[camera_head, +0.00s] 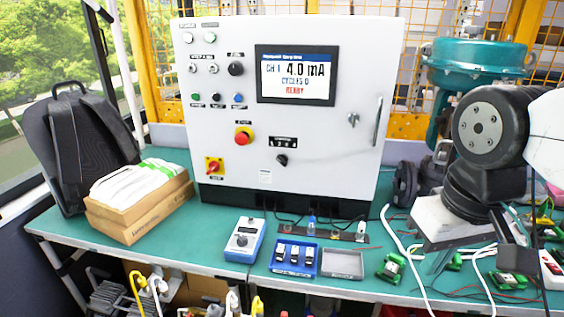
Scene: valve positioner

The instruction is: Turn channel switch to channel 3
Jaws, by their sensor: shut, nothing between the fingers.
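The channel switch (282,160) is a small black rotary knob low on the front of the white control cabinet (330,140). A dark label plate with small marks sits just above it. The knob's pointer is too small to read surely. The cabinet screen (296,75) reads "CH 1", "4.0 mA" and, in red, what looks like "READY". My gripper (438,268) is at the right, well away from the switch, pointing down over the table. It is shut and empty.
Other controls include a red emergency button (243,137) and a red-yellow switch (214,166). A handheld meter (244,240), a blue tray (282,269) and a grey tray (343,264) lie in front. A teal valve actuator (475,62) stands behind my arm; white cables lie near my gripper.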

